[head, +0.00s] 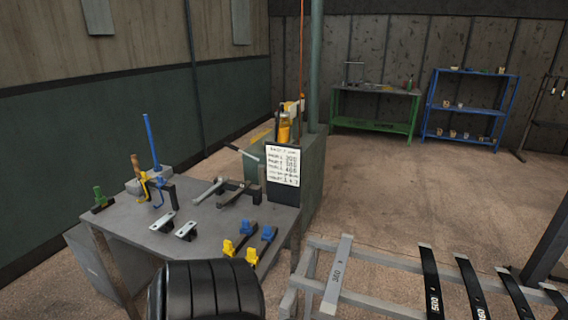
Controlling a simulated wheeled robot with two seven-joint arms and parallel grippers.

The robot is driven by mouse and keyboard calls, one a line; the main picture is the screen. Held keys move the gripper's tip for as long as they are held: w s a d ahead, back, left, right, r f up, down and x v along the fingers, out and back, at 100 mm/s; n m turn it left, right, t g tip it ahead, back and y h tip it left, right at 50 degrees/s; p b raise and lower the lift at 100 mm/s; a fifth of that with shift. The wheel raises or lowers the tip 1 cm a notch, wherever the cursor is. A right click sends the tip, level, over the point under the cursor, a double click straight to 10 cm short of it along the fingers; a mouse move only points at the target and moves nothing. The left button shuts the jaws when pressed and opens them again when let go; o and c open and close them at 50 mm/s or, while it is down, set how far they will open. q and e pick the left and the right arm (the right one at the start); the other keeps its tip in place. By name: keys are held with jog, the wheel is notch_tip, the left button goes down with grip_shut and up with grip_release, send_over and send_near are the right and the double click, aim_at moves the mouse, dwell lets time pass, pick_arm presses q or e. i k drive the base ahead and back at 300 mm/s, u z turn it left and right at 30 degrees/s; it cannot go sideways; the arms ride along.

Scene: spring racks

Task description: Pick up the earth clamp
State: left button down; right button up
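A grey workbench (128,222) stands at the left with several small tools on it. I cannot tell for sure which one is the earth clamp. A green-topped piece on a dark base (99,198) lies at the bench's left end. Two yellow-topped pieces (229,247) and (252,256) and two blue-topped pieces (246,225) and (268,233) lie near the front right edge. Yellow and blue clamp-like tools (145,187) stand at the back left. Neither of my grippers is in view.
A rack with flat leaf springs (337,274) stands at the lower right. A black ribbed form (205,292) covers the bench's lower front. A green table (372,127) and blue shelf (464,110) are far back; floor between is clear.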

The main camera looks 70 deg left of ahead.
aim_at(101, 200)
jog(key=u, duration=3.25)
jog(key=i, duration=0.75)
jog(key=z, duration=0.05)
